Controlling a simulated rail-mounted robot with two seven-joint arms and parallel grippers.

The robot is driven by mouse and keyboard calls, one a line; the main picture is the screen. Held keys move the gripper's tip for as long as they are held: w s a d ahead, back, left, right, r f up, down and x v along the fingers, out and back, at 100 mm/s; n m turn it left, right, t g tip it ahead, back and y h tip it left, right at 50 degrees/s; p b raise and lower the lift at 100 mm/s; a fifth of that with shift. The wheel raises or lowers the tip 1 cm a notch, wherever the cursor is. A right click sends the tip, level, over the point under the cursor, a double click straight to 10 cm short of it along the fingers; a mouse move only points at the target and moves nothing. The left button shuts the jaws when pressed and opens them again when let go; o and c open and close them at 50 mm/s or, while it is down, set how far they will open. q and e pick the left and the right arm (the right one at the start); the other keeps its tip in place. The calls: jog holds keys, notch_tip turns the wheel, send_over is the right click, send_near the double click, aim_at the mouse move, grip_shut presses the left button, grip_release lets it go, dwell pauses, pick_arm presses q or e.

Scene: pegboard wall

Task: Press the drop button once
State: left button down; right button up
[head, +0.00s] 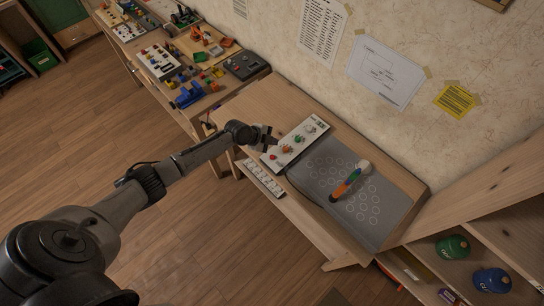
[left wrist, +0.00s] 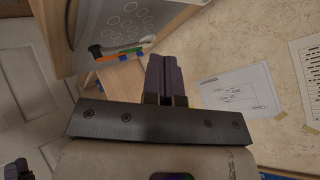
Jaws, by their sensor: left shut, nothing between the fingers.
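A white button panel (head: 295,145) lies along the left side of the sloped desk, with red, orange and green buttons in a row. Its labels are too small to read, so I cannot tell which one is the drop button. My left gripper (head: 272,141) is at the panel's left edge, above or beside it; I cannot tell if it touches. In the left wrist view its dark fingers (left wrist: 165,78) are shut together with nothing between them. The panel is not visible in that view.
A grey board (head: 325,180) with printed circles lies right of the panel, with a multicoloured tool (head: 348,182) on it. A white strip (head: 264,179) sits at the desk's front edge. A cluttered bench (head: 185,65) stands behind left.

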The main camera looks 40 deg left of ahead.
aim_at(272, 158)
pick_arm(q)
jog(key=shift+f, duration=0.1)
dwell(0.3)
notch_tip(272, 158, down, 8)
jog(key=b, duration=0.6)
jog(key=shift+b, duration=0.3)
jog(key=shift+f+b, duration=0.35)
jog(key=shift+b, duration=0.05)
jog(key=shift+f, duration=0.1)
dwell(1.4)
jog(key=shift+f+b, duration=0.3)
jog(key=shift+b, duration=0.3)
dwell(0.3)
